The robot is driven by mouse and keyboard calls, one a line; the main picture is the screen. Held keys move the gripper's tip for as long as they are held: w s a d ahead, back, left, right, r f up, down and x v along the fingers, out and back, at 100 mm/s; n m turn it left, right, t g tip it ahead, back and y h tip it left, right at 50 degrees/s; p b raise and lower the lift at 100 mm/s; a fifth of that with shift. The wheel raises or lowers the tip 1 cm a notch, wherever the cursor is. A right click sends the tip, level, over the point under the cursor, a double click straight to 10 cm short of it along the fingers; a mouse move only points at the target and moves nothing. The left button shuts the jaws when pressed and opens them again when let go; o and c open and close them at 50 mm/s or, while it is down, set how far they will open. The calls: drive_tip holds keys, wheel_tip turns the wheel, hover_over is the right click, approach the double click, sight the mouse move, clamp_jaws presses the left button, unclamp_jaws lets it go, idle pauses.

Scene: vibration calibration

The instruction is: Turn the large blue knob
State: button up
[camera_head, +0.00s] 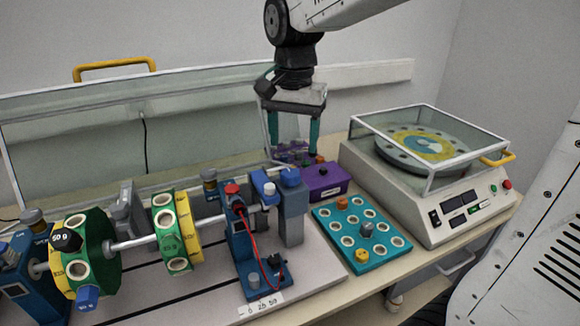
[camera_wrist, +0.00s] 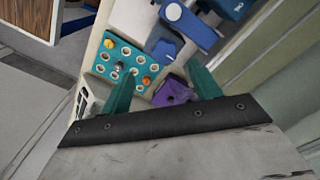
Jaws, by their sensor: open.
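A blue knob (camera_head: 290,177) sits on top of a grey-blue post beside the shaft rig in the head view. Another blue knob (camera_head: 87,297) is at the lower left of the rig. My gripper (camera_head: 292,146) is open and empty, pointing down behind the post; its teal fingers (camera_wrist: 163,88) are apart.
A purple box (camera_head: 325,182) with small knobs lies near my fingers, also in the wrist view (camera_wrist: 173,91). A teal tray of weights (camera_head: 340,240) and a balancing machine with a clear cover (camera_head: 440,205) stand to the right. A clear guard (camera_head: 60,130) stands behind the rig.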

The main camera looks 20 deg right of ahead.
sight(291, 173)
drive_tip(key=shift+w+f, duration=0.25)
drive_tip(key=shift+w, duration=0.15)
drive_tip(key=shift+a+f+m, duration=0.1)
drive_tip(key=shift+f+m, duration=0.2)
drive_tip(key=shift+f, duration=0.05)
wheel_tip(291, 173, down, 7)
drive_tip(key=shift+r, duration=0.1)
drive_tip(key=c, duration=1)
